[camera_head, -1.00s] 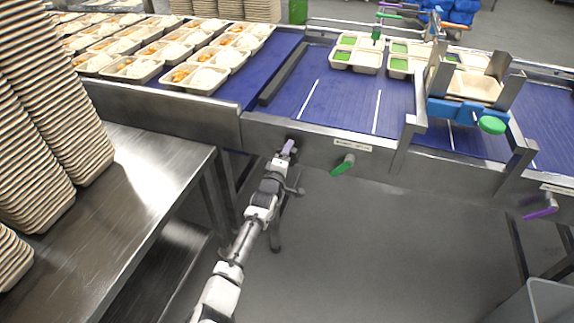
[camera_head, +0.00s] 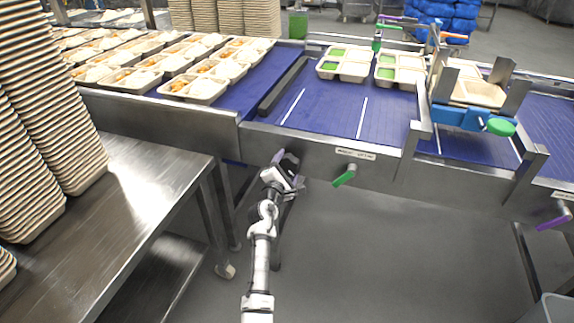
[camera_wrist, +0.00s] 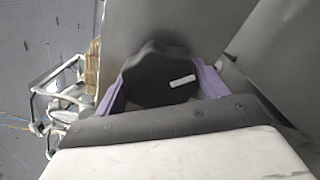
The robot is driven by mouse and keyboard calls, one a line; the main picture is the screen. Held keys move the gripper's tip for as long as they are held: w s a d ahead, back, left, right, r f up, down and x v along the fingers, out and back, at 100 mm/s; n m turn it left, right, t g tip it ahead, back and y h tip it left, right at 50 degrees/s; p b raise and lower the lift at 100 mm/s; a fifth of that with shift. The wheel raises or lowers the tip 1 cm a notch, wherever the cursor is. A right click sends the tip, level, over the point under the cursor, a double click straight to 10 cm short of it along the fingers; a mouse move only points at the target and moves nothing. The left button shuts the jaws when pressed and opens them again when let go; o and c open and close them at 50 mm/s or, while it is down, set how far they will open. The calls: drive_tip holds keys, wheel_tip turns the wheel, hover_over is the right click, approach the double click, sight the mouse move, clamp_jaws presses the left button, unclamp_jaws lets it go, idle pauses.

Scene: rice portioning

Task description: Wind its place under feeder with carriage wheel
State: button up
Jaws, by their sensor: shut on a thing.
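The carriage wheel, a dark lobed knob with a white mark (camera_wrist: 182,80), sits between the purple fingers of my gripper (camera_wrist: 160,90) in the wrist view. In the head view my gripper (camera_head: 285,160) is at the belt's front rail, left of a green handle, shut on the wheel, which it mostly hides. The blue belt (camera_head: 325,110) has white cross lines. Compartment trays (camera_head: 343,66) with some green filling stand at its far side. A steel and blue unit with a green knob (camera_head: 475,116), perhaps the feeder, straddles the belt at the right.
A steel table (camera_head: 150,190) with tall tray stacks (camera_head: 45,120) is at the left. Filled trays (camera_head: 195,88) cover the left belt. A green handle (camera_head: 345,176) and a purple handle (camera_head: 556,217) stick out from the front rail. Grey floor below is open.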

drive_tip(key=n+p, duration=0.3)
drive_tip(key=n, duration=0.1)
drive_tip(key=shift+d+r, duration=0.1)
drive_tip(key=shift+r, duration=0.05)
drive_tip(key=shift+n+p, duration=1.35)
drive_tip(key=shift+n, duration=0.95)
drive_tip(key=o, duration=1)
drive_tip(key=v, duration=1.3)
drive_tip(key=shift+s+b, duration=0.35)
